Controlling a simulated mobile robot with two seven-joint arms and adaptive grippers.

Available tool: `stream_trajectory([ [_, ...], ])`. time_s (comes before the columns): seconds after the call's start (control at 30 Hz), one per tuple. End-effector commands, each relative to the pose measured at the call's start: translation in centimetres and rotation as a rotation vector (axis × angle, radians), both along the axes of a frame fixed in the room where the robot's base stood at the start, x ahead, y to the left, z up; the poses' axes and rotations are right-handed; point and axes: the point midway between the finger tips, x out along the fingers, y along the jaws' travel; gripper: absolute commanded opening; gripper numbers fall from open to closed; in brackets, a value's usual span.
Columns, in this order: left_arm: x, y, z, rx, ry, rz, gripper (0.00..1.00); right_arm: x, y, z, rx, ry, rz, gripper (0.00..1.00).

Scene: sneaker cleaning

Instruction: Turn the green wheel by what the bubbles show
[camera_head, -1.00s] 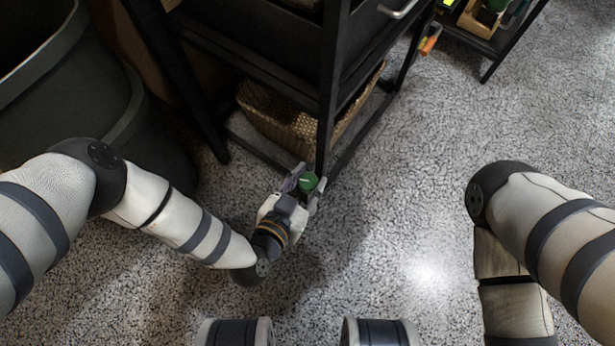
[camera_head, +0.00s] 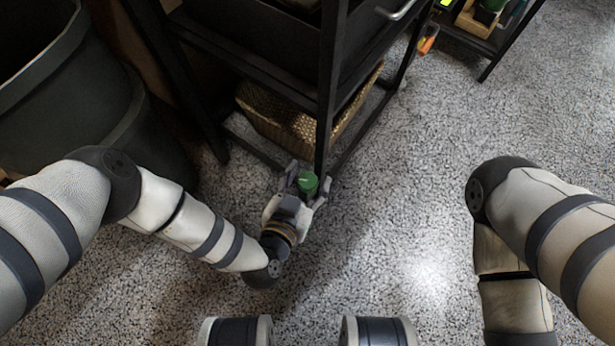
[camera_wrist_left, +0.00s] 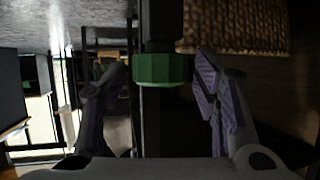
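The green wheel (camera_head: 308,183) sits low at the foot of the dark rack's near leg. In the left wrist view the green wheel (camera_wrist_left: 163,70) is a faceted green ring around a dark post. My left gripper (camera_head: 308,186) is at the wheel, with one finger on each side of it. In the left wrist view the left gripper (camera_wrist_left: 155,90) has its fingers spread, with visible gaps between them and the wheel. My right gripper is out of view; only my right arm shows. No bubble level can be made out in either view.
The dark rack (camera_head: 327,90) stands over the wheel, with a woven basket (camera_head: 285,125) on its low shelf. A large dark bin (camera_head: 125,110) is at the left. Speckled floor (camera_head: 400,220) is clear to the right. Another low rack (camera_head: 490,45) stands at the far right.

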Motion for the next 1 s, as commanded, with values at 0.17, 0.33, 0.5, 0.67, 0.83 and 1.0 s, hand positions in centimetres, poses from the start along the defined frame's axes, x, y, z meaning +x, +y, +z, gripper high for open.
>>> stream_trajectory([
  [0.17, 0.0, 0.0, 0.4, -0.001, 0.001, -0.001, 0.55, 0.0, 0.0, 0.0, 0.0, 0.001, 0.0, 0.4],
  [0.33, 0.1, -0.1, 4.0, -0.003, 0.0, -0.002, 0.55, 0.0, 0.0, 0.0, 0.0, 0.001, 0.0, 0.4],
  [0.5, 0.0, 0.0, 8.0, -0.001, 0.0, -0.003, 0.55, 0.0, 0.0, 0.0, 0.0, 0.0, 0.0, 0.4],
  [0.67, 0.0, 0.0, 9.8, 0.0, 0.0, -0.001, 0.55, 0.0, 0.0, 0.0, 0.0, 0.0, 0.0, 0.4],
  [0.83, 0.0, 0.0, 10.0, 0.0, 0.001, 0.0, 0.55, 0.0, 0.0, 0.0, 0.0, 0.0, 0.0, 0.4],
  [1.0, 0.2, 0.3, 9.8, -0.002, -0.01, -0.013, 0.55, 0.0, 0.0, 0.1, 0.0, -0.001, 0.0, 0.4],
])
